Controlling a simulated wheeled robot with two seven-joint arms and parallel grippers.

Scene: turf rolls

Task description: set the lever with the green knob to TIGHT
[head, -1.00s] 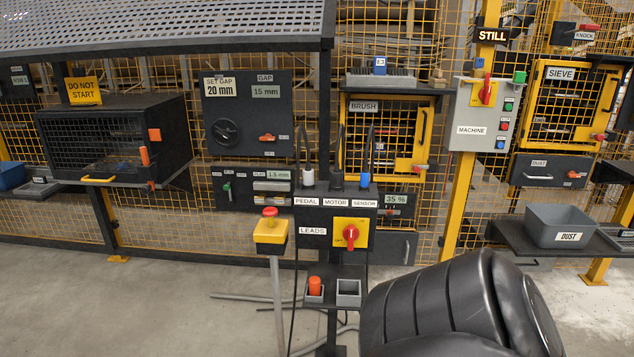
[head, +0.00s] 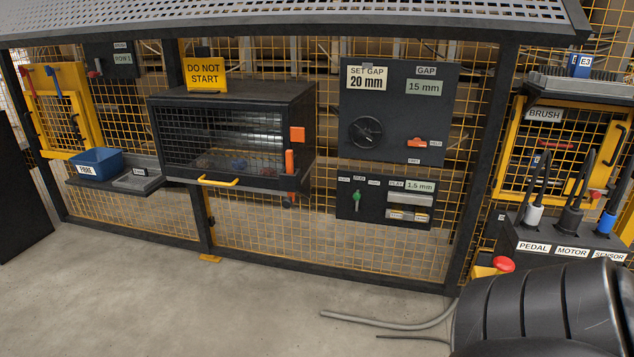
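The lever with the green knob (head: 356,196) sits on the left part of a dark panel (head: 372,219) low on the fence, below the gap panel. The green knob is at the top of the lever, which looks roughly upright. Small labels stand above it, too small to read, so I cannot tell which one is TIGHT. A display reading 1.5 mm or 1.6 mm (head: 420,187) is to its right on the same panel. Neither gripper is in view; a black arm link of mine fills the lower right corner.
The gap panel (head: 400,111) above shows SET GAP 20 mm and GAP 15 mm. A caged box (head: 232,130) with a DO NOT START sign (head: 205,73) is to the left. A cable (head: 385,322) lies on the floor. The PEDAL, MOTOR, SENSOR stand (head: 572,245) is at right. Floor in front is mostly clear.

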